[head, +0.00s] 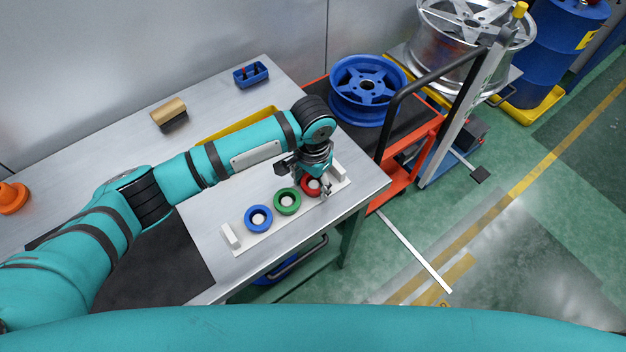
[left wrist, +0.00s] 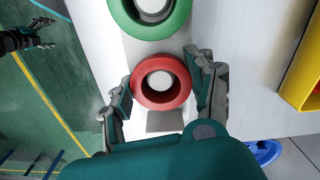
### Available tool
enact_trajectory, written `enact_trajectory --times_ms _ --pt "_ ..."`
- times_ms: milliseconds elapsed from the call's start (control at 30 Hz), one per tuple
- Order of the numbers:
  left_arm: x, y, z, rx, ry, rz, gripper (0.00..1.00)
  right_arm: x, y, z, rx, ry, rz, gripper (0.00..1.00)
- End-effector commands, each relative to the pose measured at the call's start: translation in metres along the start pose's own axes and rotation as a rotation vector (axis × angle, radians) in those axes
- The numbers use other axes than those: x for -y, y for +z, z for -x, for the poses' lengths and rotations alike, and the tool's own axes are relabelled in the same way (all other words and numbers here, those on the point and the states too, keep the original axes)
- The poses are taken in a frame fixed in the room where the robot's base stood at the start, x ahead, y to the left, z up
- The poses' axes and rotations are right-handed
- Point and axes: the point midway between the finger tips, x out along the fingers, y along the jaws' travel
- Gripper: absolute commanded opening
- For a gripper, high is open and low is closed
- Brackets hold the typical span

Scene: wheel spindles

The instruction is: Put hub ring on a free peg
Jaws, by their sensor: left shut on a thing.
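My left gripper (head: 311,178) is shut on the red hub ring (head: 306,187), at the right end of the white peg board (head: 244,244). In the left wrist view its fingers (left wrist: 160,80) grip the red ring (left wrist: 160,101) from both sides. A pale peg (left wrist: 161,81) shows through the ring's hole; I cannot tell how far down the ring sits. The green ring (head: 279,203) and the blue ring (head: 249,221) lie on the board to the left, pale pegs showing in their holes. My right gripper (left wrist: 48,34) shows open and empty over the floor in the left wrist view.
A yellow tray (head: 210,137) lies behind my left arm. A wood-topped brush (head: 168,112) and a blue holder (head: 251,75) stand farther back. A red cart with a blue wheel (head: 346,83) stands beyond the table's right end. An orange object (head: 11,199) is at far left.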

Motion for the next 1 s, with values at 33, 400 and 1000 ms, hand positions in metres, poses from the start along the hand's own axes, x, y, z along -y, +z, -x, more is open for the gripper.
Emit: enact_trajectory --times_ms 33,400,1000 --pt "0.000 0.000 -0.001 0.000 0.000 0.000 0.58 0.001 -0.001 0.000 -0.001 -0.002 0.000 0.79" --pt "0.000 0.000 -0.001 0.000 0.000 0.000 0.80 0.006 -0.002 0.000 -0.002 -0.007 -0.001 0.79" --pt "0.000 -0.001 0.088 -0.004 0.000 0.000 0.80 0.002 0.000 -0.009 0.000 -0.002 0.000 0.79"
